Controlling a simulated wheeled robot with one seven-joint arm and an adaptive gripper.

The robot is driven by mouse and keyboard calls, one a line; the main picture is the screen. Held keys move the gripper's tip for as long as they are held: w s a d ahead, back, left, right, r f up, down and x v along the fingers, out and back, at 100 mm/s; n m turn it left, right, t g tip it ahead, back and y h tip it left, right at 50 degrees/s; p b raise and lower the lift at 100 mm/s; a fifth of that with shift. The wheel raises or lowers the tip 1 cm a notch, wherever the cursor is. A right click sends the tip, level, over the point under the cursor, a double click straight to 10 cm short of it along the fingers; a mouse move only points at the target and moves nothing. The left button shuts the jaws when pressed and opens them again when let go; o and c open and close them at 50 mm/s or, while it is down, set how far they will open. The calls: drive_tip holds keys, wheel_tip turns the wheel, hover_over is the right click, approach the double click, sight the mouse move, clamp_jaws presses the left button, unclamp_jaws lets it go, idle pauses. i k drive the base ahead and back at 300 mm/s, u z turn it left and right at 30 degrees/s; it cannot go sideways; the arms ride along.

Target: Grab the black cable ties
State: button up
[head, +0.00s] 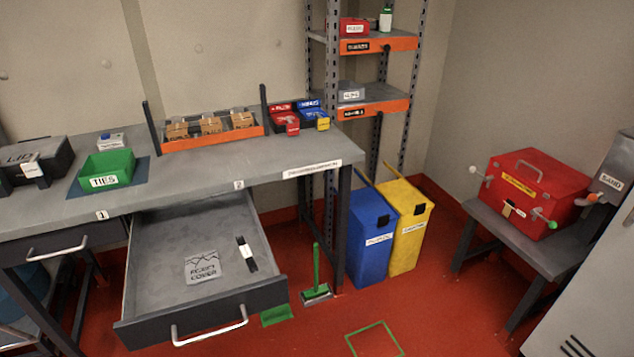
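A small black strip-like bundle with a white band (250,264) lies in the open drawer (150,245), near its right side; it looks like the black cable ties. A grey label or plate with dark print (203,267) lies to its left in the same drawer. A green bin labelled TIES (107,167) stands on the workbench on a dark blue mat (75,188); its inside looks empty from here. My gripper is not in view.
The drawer juts out from the workbench (215,163) with its handle (210,331) at the front. A green brush (316,275) stands right of it. Blue (371,238) and yellow bins (408,228) stand further right.

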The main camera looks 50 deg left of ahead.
sight(244, 248)
drive_tip(key=z, duration=0.7)
drive_tip(key=i, duration=1.45)
drive_tip(key=u, duration=3.35)
